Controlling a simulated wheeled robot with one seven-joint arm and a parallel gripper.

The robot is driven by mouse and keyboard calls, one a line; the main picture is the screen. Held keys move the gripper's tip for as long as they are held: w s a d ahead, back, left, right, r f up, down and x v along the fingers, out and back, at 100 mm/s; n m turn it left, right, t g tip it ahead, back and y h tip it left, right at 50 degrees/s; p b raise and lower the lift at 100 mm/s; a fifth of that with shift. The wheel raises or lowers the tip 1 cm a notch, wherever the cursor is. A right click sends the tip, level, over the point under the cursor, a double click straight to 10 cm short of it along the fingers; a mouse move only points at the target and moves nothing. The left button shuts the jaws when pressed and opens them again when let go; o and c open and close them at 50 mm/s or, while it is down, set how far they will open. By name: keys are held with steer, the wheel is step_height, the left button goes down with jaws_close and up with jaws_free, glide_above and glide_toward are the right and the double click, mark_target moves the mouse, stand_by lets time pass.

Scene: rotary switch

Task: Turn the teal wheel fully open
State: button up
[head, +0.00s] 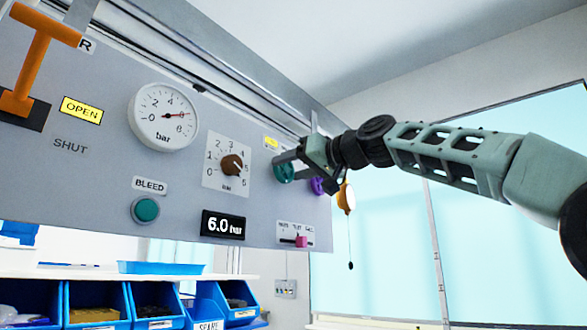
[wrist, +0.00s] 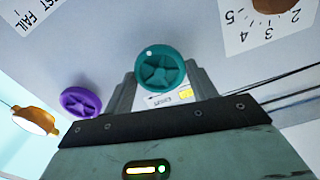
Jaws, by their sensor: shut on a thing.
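The teal wheel (head: 284,174) is a small round handwheel on the grey panel, near its right end. In the wrist view the teal wheel (wrist: 160,68) sits between the two fingers, with a white dot on its upper-left rim. My gripper (head: 287,163) reaches in from the right and is shut on the wheel; it also shows in the wrist view (wrist: 163,84). A small label with an arrow (wrist: 172,98) and a yellow tag lie beside the wheel, partly hidden by my gripper.
A purple wheel (head: 318,186) is close to the right of the teal one. An orange hanging item (head: 346,198) is beyond it. A rotary knob (head: 232,165), gauge (head: 163,116), bleed button (head: 146,209) and 6.0 bar display (head: 223,225) are to the left. Blue bins (head: 97,305) stand below.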

steer(key=shift+f, duration=0.2)
stand_by(0.3)
steer(key=o, duration=1)
steer(key=shift+r, duration=0.1)
steer(key=b+v, duration=0.9)
steer(key=v, duration=0.8)
steer(key=shift+d+b, duration=0.2)
steer(key=shift+b, duration=0.1)
steer(key=shift+s, duration=0.15)
